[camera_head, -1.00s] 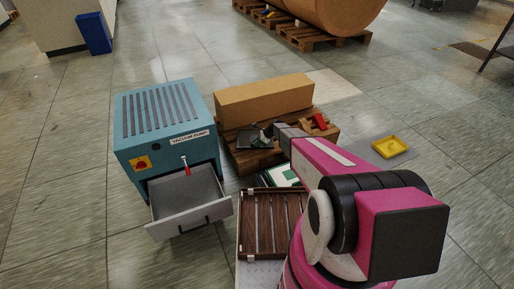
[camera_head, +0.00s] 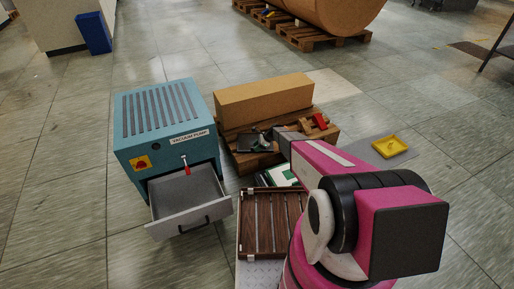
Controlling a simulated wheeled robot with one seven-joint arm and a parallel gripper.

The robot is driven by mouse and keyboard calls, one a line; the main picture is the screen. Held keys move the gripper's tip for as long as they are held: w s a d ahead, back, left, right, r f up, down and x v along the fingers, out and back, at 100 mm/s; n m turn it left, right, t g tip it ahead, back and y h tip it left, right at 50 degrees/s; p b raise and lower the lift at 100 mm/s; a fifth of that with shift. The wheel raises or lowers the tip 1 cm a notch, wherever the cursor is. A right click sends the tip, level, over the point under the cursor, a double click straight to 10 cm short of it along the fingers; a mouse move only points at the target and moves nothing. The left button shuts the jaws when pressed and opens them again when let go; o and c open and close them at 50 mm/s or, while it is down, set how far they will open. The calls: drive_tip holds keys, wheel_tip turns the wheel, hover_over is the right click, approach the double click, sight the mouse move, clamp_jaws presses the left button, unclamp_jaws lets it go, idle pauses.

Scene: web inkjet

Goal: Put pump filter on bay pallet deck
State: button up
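The wooden pallet (camera_head: 244,160) stands right of the teal vacuum pump (camera_head: 167,128); a long cardboard box lies along its back. A dark flat object (camera_head: 252,143) lies on the deck's left part. I cannot tell whether it is the pump filter, and no other thing is clearly the filter. My gripper (camera_head: 272,139) is low over the middle of the pallet deck, just right of the dark object. Its fingers are small and partly hidden by my wrist, so I cannot tell whether they are open or hold anything.
The cardboard box (camera_head: 263,100) blocks the pallet's back. A red item (camera_head: 320,121) lies at its right. The pump's grey drawer (camera_head: 188,203) stands open. A slatted brown tray (camera_head: 262,222) is in front. A yellow tray (camera_head: 390,146) lies on the floor at right.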

drive_tip(key=v, duration=1.2)
drive_tip(key=s+d+r+n+h, duration=0.2)
drive_tip(key=s+r+n, duration=0.4)
drive_tip(key=s+r, duration=0.3)
drive_tip(key=s+d+r+n+h, duration=0.3)
drive_tip(key=s+r+n, duration=0.3)
drive_tip(key=s+r, duration=0.4)
drive_tip(key=s+d+r+n+h, duration=0.3)
drive_tip(key=s+r+n, duration=0.3)
drive_tip(key=s, duration=0.9)
wheel_tip(320, 180, up, 3)
drive_tip(key=shift+s+d+r, duration=0.2)
drive_tip(key=shift+s+d, duration=0.05)
